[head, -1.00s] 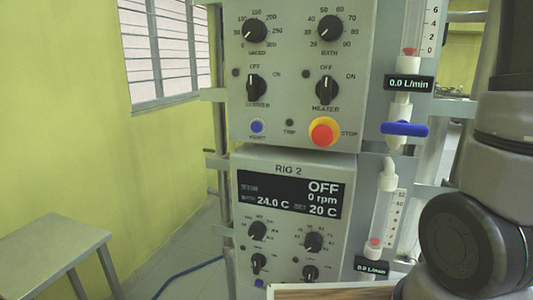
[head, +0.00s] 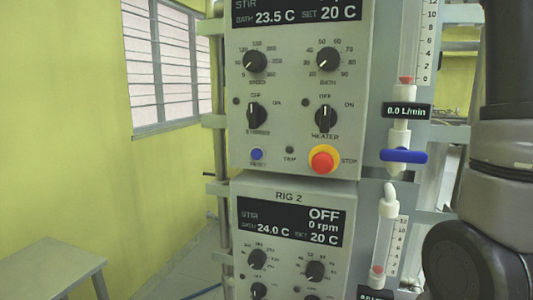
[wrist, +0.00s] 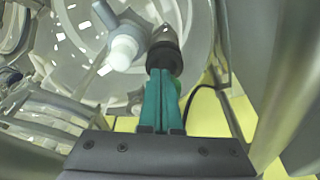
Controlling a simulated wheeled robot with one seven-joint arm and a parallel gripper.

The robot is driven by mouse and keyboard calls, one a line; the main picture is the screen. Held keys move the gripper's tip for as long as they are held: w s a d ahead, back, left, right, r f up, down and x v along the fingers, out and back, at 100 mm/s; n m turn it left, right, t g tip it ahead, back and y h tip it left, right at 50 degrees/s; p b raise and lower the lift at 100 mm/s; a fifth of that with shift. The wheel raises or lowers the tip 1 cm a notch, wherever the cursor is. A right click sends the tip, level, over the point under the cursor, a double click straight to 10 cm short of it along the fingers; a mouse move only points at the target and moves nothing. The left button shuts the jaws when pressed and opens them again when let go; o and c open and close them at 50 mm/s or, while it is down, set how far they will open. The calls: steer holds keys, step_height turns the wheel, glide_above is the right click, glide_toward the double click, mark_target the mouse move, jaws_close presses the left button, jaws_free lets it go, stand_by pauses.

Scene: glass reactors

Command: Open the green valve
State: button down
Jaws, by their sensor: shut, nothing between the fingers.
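No green valve shows in the head view. In the wrist view, my gripper (wrist: 161,74) has teal fingers that lie side by side, shut, with nothing held between them. A dark round fitting (wrist: 165,56) sits just beyond the fingertips; I cannot tell whether they touch it. A small brighter green patch (wrist: 178,86) shows just right of the fingers, mostly hidden behind them. I cannot tell whether it is the green valve.
The wrist view shows a white cap (wrist: 123,52), a grey-blue handle (wrist: 103,14) and a black cable (wrist: 196,90). In the head view, a blue valve handle (head: 403,156) sits right of the control panel (head: 292,130). A grey table (head: 55,270) stands lower left.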

steer(key=shift+w+d, duration=0.15)
steer(key=shift+w, duration=0.1)
steer(key=shift+d, duration=0.1)
stand_by(0.4)
steer(key=w+a+v, duration=0.1)
steer(key=v, duration=0.4)
steer(key=shift+s+d+r, duration=0.25)
steer(key=shift+d+r, duration=0.1)
steer(key=shift+r, duration=0.2)
step_height(320, 180, down, 6)
steer(key=s+a, duration=0.2)
steer(key=shift+a, duration=0.4)
stand_by(0.3)
